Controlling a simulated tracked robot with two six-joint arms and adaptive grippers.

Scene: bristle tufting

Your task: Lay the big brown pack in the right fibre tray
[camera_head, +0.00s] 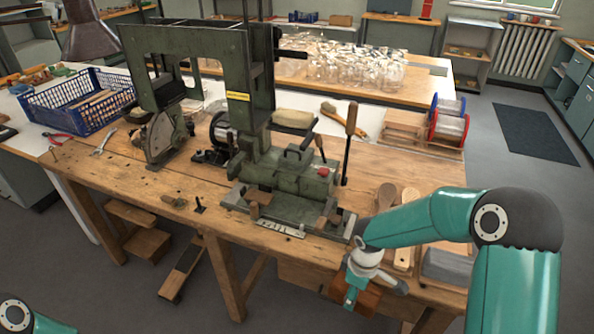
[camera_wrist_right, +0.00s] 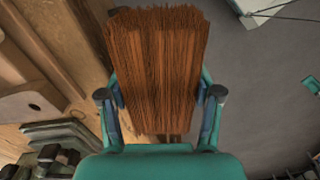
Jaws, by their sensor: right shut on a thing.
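A big brown pack (camera_wrist_right: 155,60) of bristle fibres fills the middle of the right wrist view. My right gripper (camera_wrist_right: 160,94) is shut on it, one finger on each side. In the head view the right gripper (camera_head: 354,288) hangs at the front edge of the workbench, and part of the brown pack (camera_head: 369,301) shows there. I cannot clearly make out the right fibre tray; my right arm covers part of the bench's right end. My left gripper is out of view; only a bit of that arm shows at the lower left.
A green tufting machine (camera_head: 290,172) stands on the wooden bench (camera_head: 120,165). Wooden brush blanks (camera_head: 408,203) and a grey block-like item (camera_head: 447,266) lie by my right arm. Red and blue spools (camera_head: 449,124) stand at the back right. A blue crate (camera_head: 72,112) is at the left.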

